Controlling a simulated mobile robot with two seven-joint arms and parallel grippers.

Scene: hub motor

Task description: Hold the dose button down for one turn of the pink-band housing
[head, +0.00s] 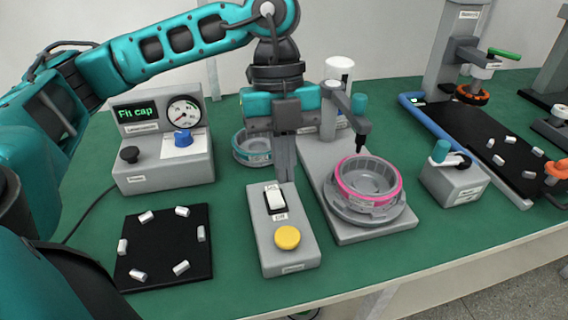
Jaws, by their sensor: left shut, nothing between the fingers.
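The pink-band housing (368,186), a round grey part with a bright pink ring, sits on a turntable at the front of a grey stand (352,232). A nozzle (362,137) with a teal top hangs over its back rim. A yellow round button (287,238) is on a grey box left of the stand, in front of a white rocker switch (275,199); its label is too small to read, so I cannot tell whether it is the dose button. My left gripper (286,178) is shut and empty, pointing down over the box's back end. My right gripper is out of view.
A teal-band housing (252,147) stands behind my left gripper. A meter box (163,150) reading "Fit cap" is at the left, behind a black mat (164,251) with several small white pieces. A grey box (453,178) with a teal knob stands right of the stand.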

